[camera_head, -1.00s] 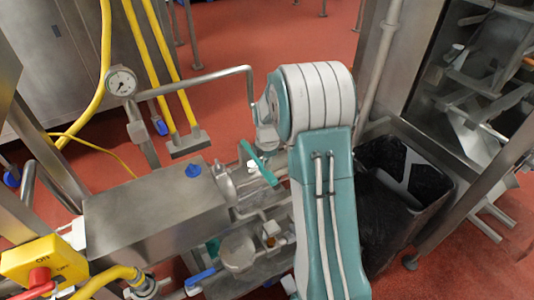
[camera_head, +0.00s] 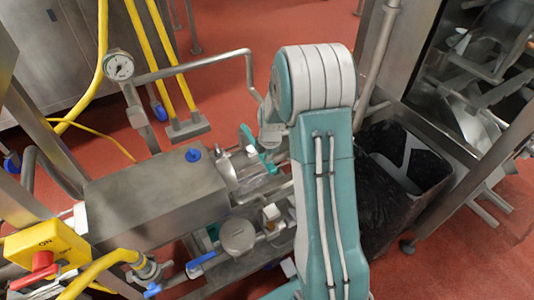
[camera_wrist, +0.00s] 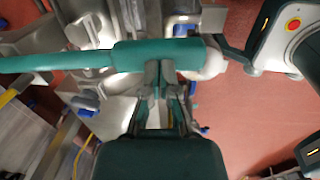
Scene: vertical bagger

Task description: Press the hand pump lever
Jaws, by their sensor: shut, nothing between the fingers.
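A green lever handle (camera_wrist: 100,59) runs across the upper part of the wrist view, with a thick sleeve in the middle and a pale rounded end at its right. A green bar that looks like the same lever (camera_head: 248,136) shows in the head view, partly hidden beside my arm. My gripper (camera_wrist: 161,74) is shut and empty. Its fingertips are at the thick sleeve of the lever in the wrist view; I cannot tell whether they touch it. In the head view my arm hides the gripper.
A steel pump block (camera_head: 155,195) with a blue cap stands left of my arm. A yellow switch box (camera_head: 45,250) is front left. A black-lined bin (camera_head: 385,190) stands close right of my arm.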

